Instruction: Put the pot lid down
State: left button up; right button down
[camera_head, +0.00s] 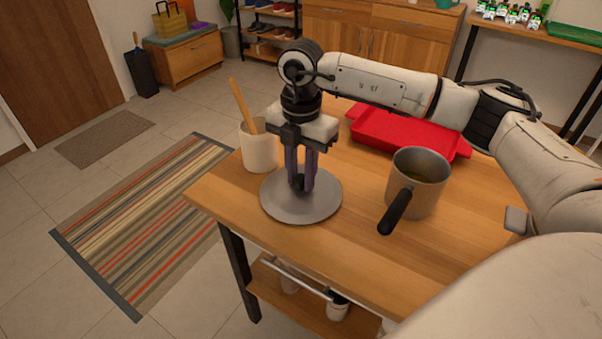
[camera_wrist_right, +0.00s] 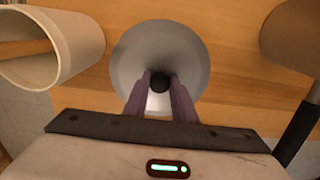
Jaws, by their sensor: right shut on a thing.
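The pot lid (camera_head: 322,205) is a round grey disc with a small black knob, at the left front part of the wooden table. It also shows in the right wrist view (camera_wrist_right: 192,62). My right gripper (camera_head: 300,184) points straight down over the lid's middle and is shut on the black knob (camera_wrist_right: 160,82). The lid looks level and at or very near the table top; I cannot tell whether it touches. The metal pot (camera_head: 428,168) with a black handle stands uncovered to the right of the lid. My left gripper is not in view.
A cream crock (camera_head: 258,150) with a wooden utensil stands close behind the lid on the left. A red tray (camera_head: 400,135) lies behind the pot. The table's front left edge (camera_head: 240,222) is near the lid. Bare wood (camera_head: 350,240) lies in front of the pot.

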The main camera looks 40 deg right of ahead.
aim_at(301, 177)
jog(key=shift+f, duration=0.15)
jog(key=c, duration=1.5)
grip_release()
notch_tip(301, 177, up, 12)
jog(key=shift+r, duration=0.2)
